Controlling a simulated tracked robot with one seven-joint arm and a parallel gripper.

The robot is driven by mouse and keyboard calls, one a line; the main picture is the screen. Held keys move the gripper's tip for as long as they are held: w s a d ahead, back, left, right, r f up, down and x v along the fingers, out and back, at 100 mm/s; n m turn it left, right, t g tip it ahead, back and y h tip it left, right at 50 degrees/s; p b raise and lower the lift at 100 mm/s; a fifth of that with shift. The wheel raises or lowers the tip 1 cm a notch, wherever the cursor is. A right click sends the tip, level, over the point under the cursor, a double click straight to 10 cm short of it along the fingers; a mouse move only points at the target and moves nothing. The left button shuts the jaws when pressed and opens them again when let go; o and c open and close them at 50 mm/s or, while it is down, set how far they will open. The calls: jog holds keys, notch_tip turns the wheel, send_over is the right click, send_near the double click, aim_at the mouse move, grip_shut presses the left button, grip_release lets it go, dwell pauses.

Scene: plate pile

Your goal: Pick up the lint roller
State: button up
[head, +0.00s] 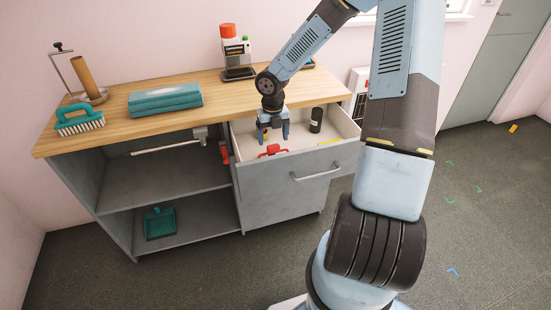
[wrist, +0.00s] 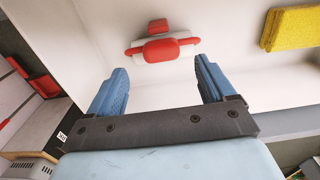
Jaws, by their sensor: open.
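A red-and-white object, which looks like the lint roller (head: 273,151), lies in the open drawer (head: 338,158). In the wrist view the lint roller (wrist: 163,49) shows a rounded red part over a white bar, with a smaller red piece above it. My gripper (head: 275,136) points down into the drawer, over or just behind the lint roller. In the wrist view my gripper (wrist: 160,72) has its two blue fingers spread wide, with nothing between them. The lint roller sits beyond the fingertips, roughly centred between them; I cannot tell the exact height gap.
A black cylinder (head: 316,120) stands in the drawer on the right. A yellow block (wrist: 292,27) lies there too. The worktop (head: 115,128) holds a brush (head: 79,121), teal folded cloths (head: 165,99) and a red-capped bottle (head: 234,48). Drawer walls surround my gripper.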

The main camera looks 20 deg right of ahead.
aim_at(274, 146)
jog(key=shift+d+f, duration=0.15)
jog(key=shift+f, duration=2.6)
jog(key=shift+c, duration=0.3)
jog(key=c, duration=1.4)
jog(key=shift+c, duration=0.2)
jog(key=shift+r, duration=0.15)
notch_tip(274, 146, up, 10)
jog(key=shift+f, duration=0.1)
